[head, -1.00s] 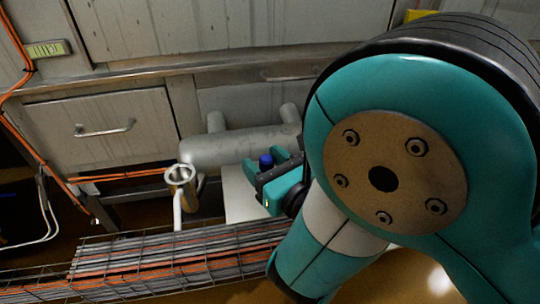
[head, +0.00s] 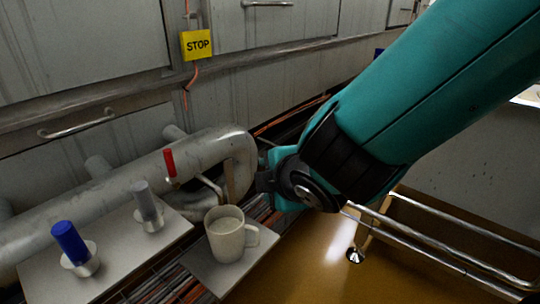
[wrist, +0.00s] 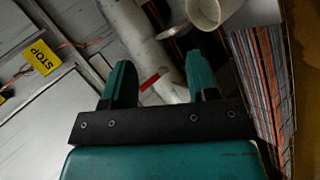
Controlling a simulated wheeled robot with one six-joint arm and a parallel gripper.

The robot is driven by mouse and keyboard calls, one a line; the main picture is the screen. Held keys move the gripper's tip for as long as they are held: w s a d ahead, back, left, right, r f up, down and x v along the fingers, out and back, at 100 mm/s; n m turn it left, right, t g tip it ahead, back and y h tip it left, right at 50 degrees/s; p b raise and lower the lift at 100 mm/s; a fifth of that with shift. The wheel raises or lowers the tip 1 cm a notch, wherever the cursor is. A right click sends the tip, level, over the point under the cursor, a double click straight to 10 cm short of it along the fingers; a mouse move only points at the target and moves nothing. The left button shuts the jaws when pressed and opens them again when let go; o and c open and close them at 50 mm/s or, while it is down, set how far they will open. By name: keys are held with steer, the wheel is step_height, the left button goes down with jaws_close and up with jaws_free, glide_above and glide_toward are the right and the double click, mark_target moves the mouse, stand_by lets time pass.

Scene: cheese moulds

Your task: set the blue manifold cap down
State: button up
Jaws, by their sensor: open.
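The blue manifold cap (head: 69,241) is a short blue cylinder. It stands upright in a silver collar (head: 82,264) on a pale plate, at the lower left of the head view. My gripper (head: 263,180) is well to the right of it, beyond the mug and beside the pipe's bend; its fingers are partly hidden in the head view. In the wrist view the two teal fingers of my gripper (wrist: 160,66) are apart with nothing held between them. The blue cap is not seen in the wrist view.
A pale mug (head: 226,238) stands on a plate close to my gripper. A grey cap (head: 147,203) shares the blue cap's plate (head: 125,255). A red handle (head: 170,163) stands by the thick grey pipe (head: 130,183). A yellow STOP sign (head: 197,45) hangs behind. Metal rails (head: 430,240) lie right.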

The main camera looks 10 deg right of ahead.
steer(key=s+d+r+m+g, duration=0.2)
steer(key=s+m+g, duration=0.3)
steer(key=s, duration=0.4)
steer(key=s+d+r+m+g+y, duration=0.1)
steer(key=s+d+r+m+g, duration=0.1)
steer(key=s+d+m+g, duration=0.2)
steer(key=s+m+g, duration=0.1)
steer(key=s+m, duration=0.2)
steer(key=s, duration=0.3)
steer(key=shift+d+r+y, duration=0.2)
steer(key=shift+r+y, duration=0.1)
steer(key=shift+r, duration=0.1)
steer(key=shift+w+f, duration=0.1)
